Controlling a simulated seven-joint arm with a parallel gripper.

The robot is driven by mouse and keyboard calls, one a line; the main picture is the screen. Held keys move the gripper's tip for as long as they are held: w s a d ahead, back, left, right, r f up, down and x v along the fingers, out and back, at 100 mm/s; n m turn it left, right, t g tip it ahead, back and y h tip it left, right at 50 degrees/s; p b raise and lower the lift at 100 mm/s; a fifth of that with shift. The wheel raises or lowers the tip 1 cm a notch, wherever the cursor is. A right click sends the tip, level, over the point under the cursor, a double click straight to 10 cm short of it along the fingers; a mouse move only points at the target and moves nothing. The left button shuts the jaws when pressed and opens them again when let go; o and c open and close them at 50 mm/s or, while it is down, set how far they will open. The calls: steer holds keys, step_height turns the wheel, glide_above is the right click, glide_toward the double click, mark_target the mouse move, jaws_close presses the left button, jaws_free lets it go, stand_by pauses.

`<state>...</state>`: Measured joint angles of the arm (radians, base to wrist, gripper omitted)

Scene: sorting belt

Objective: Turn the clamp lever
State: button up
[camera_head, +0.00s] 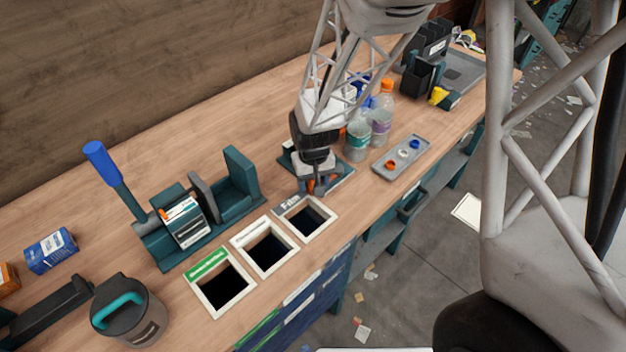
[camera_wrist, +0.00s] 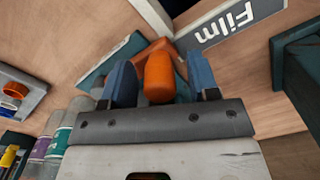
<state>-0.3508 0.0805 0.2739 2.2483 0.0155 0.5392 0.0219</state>
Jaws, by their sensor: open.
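The clamp lever has a blue grip (camera_head: 101,163) and a teal arm and stands up, tilted, at the left end of a teal clamp fixture (camera_head: 243,199). A small printed carton (camera_head: 187,222) sits in the fixture beside a grey plate (camera_head: 203,196). My gripper (camera_head: 315,188) is well to the right of the lever, low over a teal plate behind the Film bin. In the wrist view its two blue fingers (camera_wrist: 160,82) are open, with a rounded orange part (camera_wrist: 160,76) between them. I cannot tell whether they touch it. The lever is not in the wrist view.
Three square bin openings, one with a green label (camera_head: 222,288) and one marked Film (camera_head: 306,217), lie in front of the fixture. Bottles (camera_head: 358,138) and a grey cap tray (camera_head: 402,157) stand right. A lidded jug (camera_head: 128,312) and blue carton (camera_head: 50,250) are left.

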steer(key=shift+f, duration=0.15)
jaws_close()
stand_by(0.4)
